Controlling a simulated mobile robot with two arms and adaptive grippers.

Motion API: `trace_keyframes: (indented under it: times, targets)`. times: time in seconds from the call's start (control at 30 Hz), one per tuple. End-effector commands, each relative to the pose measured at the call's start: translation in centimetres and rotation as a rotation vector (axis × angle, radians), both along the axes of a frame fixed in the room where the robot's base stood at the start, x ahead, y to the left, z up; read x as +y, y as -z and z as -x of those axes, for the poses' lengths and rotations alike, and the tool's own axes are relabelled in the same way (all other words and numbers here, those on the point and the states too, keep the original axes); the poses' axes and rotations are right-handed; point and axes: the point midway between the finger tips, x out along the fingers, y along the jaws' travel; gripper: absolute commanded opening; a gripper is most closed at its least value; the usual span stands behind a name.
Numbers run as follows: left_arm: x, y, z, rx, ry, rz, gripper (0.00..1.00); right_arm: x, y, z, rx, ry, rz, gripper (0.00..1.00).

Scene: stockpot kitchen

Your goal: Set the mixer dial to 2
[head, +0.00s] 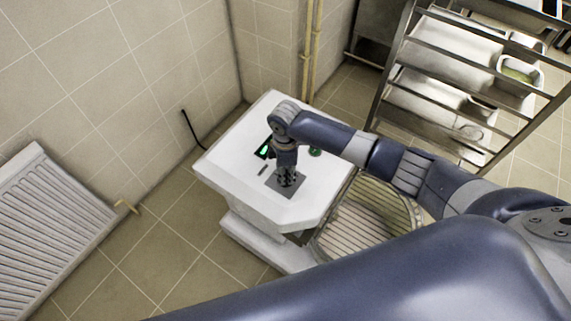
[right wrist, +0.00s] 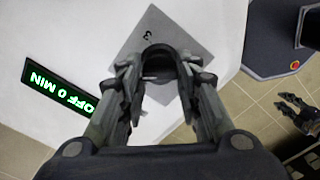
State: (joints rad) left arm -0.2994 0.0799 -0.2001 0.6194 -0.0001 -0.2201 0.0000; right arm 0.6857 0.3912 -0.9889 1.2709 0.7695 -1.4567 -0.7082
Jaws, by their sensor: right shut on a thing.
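The white mixer (head: 245,135) stands in the corner with a grey square dial plate (head: 272,184) on its sloping top. My right gripper (head: 287,183) points down over this plate. In the right wrist view the mixer dial (right wrist: 160,57) is a dark round knob, and my right gripper (right wrist: 163,75) is shut on it, one finger on each side. A digit 3 (right wrist: 148,36) shows on the plate beyond the knob. Other marks and the dial's pointer are hidden. My left gripper (right wrist: 284,101) shows at the right wrist view's edge, away from the mixer, its fingers apart and empty.
A green-lit display (right wrist: 58,90) beside the plate reads OFF 0 MIN. A green button (head: 315,152) is on the mixer top. A wire-guarded bowl (head: 365,222) adjoins the mixer. A metal rack (head: 400,60) stands behind right, a white radiator (head: 48,215) at left.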

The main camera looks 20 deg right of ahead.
Motion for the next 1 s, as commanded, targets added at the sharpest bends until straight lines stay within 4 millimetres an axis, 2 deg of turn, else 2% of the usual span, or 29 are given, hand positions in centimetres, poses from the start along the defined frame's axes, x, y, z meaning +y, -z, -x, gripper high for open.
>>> trace_keyframes:
  times: [0.03,0.3,0.93,0.97,1.0]
  targets:
    - [0.0,-0.8,0.0,0.0,0.0,0.0,0.31,0.1,-0.3,0.1,0.004,0.031,-0.001,0.07]
    - [0.0,-1.9,0.0,0.0,0.0,0.0,0.31,0.0,-0.1,0.0,0.001,0.156,-0.001,0.07]
    - [0.0,-2.2,0.0,0.0,0.0,0.0,0.31,0.0,0.0,0.0,0.0,0.204,0.0,0.07]
    - [0.0,-2.2,0.0,0.0,0.0,0.0,0.31,0.0,0.0,0.0,0.0,0.204,0.0,0.34]
    - [0.0,-2.2,0.0,0.0,0.0,0.0,0.31,0.0,0.0,0.0,0.0,0.204,0.0,0.43]
